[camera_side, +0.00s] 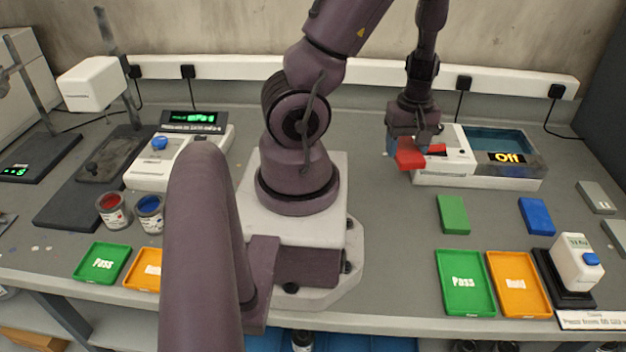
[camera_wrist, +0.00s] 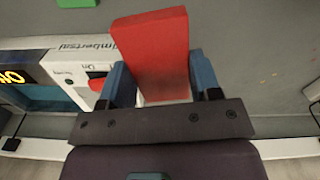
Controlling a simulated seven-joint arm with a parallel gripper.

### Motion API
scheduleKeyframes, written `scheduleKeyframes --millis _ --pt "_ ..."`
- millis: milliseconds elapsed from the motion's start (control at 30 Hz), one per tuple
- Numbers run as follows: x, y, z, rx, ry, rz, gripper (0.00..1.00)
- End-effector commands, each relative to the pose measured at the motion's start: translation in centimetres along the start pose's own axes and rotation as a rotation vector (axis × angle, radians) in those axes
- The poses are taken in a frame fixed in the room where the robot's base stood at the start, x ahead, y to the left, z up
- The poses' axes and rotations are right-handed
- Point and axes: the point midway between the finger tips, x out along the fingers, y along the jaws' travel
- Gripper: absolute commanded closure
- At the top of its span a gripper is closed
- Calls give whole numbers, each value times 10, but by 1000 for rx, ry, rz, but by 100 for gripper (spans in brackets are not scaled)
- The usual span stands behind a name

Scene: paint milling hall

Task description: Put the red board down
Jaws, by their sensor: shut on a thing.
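The red board (camera_side: 409,158) is held by my gripper (camera_side: 411,140) over the right half of the bench, in front of the left end of the white bath unit. In the wrist view the red board (camera_wrist: 152,48) sits between the two blue fingers of my gripper (camera_wrist: 162,80), which are shut on its sides. The board sticks out beyond the fingertips. It appears raised above the grey bench (camera_side: 395,215), but its exact height cannot be told.
The white bath unit (camera_side: 440,177) has a red switch (camera_wrist: 97,84) and an "Off" display (camera_side: 512,157). A green board (camera_side: 453,214) and a blue board (camera_side: 536,216) lie in front. Nearer are a green "Pass" tray (camera_side: 443,300), an orange tray (camera_side: 518,308) and a white meter (camera_side: 577,262).

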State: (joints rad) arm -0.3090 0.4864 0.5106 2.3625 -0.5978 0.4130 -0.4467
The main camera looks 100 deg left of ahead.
Motion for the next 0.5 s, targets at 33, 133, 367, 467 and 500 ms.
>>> scheduleKeyframes --millis 33,133,367,467,500 --pt "6 -15 -10 -175 -1 -5 66" --pt "13 -39 -23 -514 -1 -5 66" --pt "22 -69 -35 -1099 -1 -2 66" --pt "23 -72 -36 -1231 -1 -2 66" --pt "23 -72 -37 -1270 -2 -1 66"
